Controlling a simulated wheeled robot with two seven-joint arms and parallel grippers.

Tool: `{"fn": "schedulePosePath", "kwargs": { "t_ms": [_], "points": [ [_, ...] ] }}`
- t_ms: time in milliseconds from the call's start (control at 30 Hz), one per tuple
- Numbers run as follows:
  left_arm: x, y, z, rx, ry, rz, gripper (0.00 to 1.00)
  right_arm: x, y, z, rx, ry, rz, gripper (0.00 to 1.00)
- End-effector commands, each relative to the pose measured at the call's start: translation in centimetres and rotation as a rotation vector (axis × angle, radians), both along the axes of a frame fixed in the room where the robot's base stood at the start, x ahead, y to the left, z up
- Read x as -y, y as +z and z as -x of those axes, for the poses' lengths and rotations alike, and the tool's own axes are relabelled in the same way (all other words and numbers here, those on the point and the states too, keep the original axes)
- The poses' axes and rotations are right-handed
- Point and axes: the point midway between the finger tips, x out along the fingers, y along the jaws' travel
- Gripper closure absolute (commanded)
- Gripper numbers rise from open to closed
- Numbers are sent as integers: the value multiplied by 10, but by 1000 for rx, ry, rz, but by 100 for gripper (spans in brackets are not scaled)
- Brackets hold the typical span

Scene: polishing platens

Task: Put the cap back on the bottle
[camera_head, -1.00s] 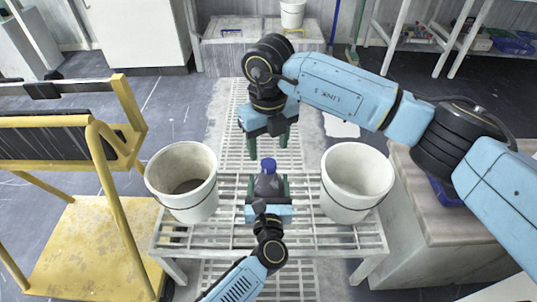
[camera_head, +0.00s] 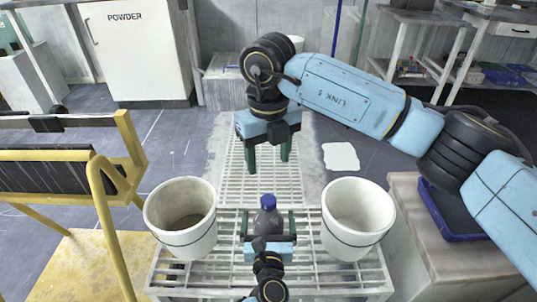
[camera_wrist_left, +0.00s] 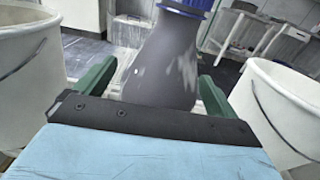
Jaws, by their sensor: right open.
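A dark grey bottle (camera_head: 267,222) stands upright on the slatted white rack between two white buckets. A blue cap (camera_head: 267,199) sits on its neck, and cap and neck also show at the top edge of the left wrist view (camera_wrist_left: 188,7). My left gripper (camera_head: 268,225) is open around the bottle from the near side. Its green fingers stand on either side, with a gap to the body (camera_wrist_left: 160,65). My right gripper (camera_head: 268,157) is open and empty, fingers down, above and beyond the cap. Whether the cap is fully seated is too small to tell.
White buckets stand close on the left (camera_head: 182,235) and right (camera_head: 352,235) of the bottle. The slatted rack (camera_head: 215,280) carries them. A yellow frame (camera_head: 110,220) is at left. A blue tray (camera_head: 455,222) lies on a stone block at right.

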Motion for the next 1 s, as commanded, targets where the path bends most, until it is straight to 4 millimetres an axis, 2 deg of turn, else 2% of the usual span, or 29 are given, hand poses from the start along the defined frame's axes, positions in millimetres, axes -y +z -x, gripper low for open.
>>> {"fn": "schedulePosePath", "kwargs": {
  "t_ms": [233, 367, 800, 1000],
  "points": [
    [0, 0, 1, 0, 0, 0, 5, 0, 0, 0, 0, 0, 0, 43],
    [0, 0, 13, -2, -1, -1, 5, 0, 5, 0, 0, 0, 0, 43],
    [0, 1, 106, -3, -1, -1, 5, 0, 30, 0, 0, 0, 0, 43],
    [-1, 0, 129, -1, -1, -1, 5, 0, 34, 0, 0, 0, 0, 43]
  ]
}}
